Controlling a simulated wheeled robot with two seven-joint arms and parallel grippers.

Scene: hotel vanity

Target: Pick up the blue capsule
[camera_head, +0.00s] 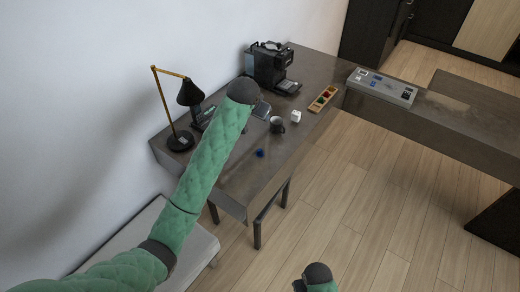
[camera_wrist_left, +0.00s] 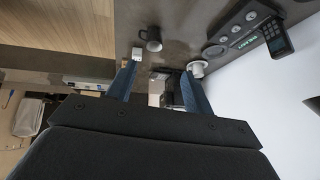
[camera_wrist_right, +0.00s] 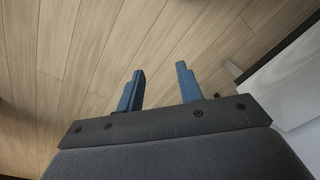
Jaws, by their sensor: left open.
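A small dark blue object, which looks like the blue capsule (camera_head: 260,153), lies on the desk near its front edge in the head view. I cannot make it out in the left wrist view. My left arm reaches over the desk to the left of it and beyond; its dark wrist hides the fingers in the head view. In the left wrist view my left gripper (camera_wrist_left: 160,88) is open, with nothing held between its blue fingers. My right gripper (camera_wrist_right: 162,80) is open and empty over the wooden floor.
A grey panel (camera_head: 382,86) lies at the right. The desk's front is mostly clear.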

